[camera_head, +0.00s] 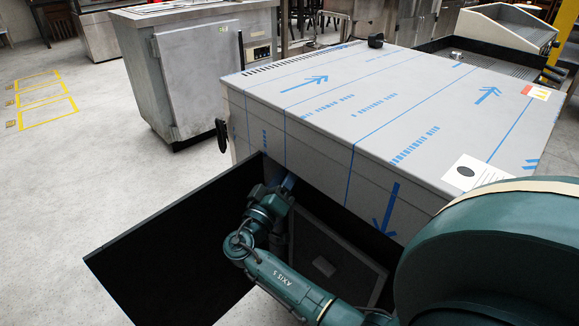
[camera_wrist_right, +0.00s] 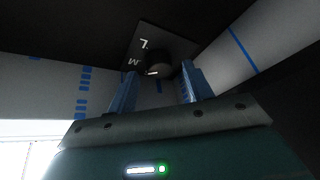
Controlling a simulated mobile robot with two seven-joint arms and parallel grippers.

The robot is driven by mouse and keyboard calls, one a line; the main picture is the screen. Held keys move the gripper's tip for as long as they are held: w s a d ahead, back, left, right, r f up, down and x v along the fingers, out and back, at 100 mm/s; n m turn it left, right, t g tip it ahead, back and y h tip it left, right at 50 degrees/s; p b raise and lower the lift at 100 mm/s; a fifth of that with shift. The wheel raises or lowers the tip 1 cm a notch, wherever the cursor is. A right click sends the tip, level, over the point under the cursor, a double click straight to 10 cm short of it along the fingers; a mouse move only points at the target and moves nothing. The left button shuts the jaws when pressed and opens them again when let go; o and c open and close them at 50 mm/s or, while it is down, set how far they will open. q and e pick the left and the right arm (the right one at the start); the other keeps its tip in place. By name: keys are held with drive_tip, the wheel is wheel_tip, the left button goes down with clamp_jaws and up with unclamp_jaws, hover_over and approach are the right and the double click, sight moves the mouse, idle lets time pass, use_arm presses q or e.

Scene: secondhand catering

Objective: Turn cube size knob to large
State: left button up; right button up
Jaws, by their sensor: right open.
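The cube size knob (camera_wrist_right: 157,60) is a dark round knob on a black plate (camera_wrist_right: 150,38) with white letters L and M, seen in the right wrist view. A short white mark shows on the knob's near edge; I cannot tell for sure which letter it indicates. My right gripper (camera_wrist_right: 160,84) is open, its two blue fingers on either side of the knob, with no clear sign of contact. In the head view the right gripper (camera_head: 287,184) reaches into the machine's front, and the knob is hidden there. My left gripper is not in view.
The machine (camera_head: 350,100) is a large grey box with blue-printed film. A black open panel (camera_head: 170,250) stands out to the left of my arm, and a dark recess (camera_head: 325,255) lies to its right. A grey cabinet (camera_head: 195,85) stands behind.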

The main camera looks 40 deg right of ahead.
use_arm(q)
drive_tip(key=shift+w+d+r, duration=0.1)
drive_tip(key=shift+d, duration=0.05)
use_arm(e)
drive_tip(key=shift+d, duration=0.1)
drive_tip(key=c, duration=1)
use_arm(q)
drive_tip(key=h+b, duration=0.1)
drive_tip(key=b, duration=0.3)
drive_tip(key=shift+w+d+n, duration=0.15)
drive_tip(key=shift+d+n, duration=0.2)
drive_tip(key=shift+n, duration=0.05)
use_arm(e)
drive_tip(key=shift+w+m+g+h, duration=0.1)
drive_tip(key=shift+m+g+h, duration=0.2)
drive_tip(key=shift+m, duration=0.6)
drive_tip(key=o, duration=1)
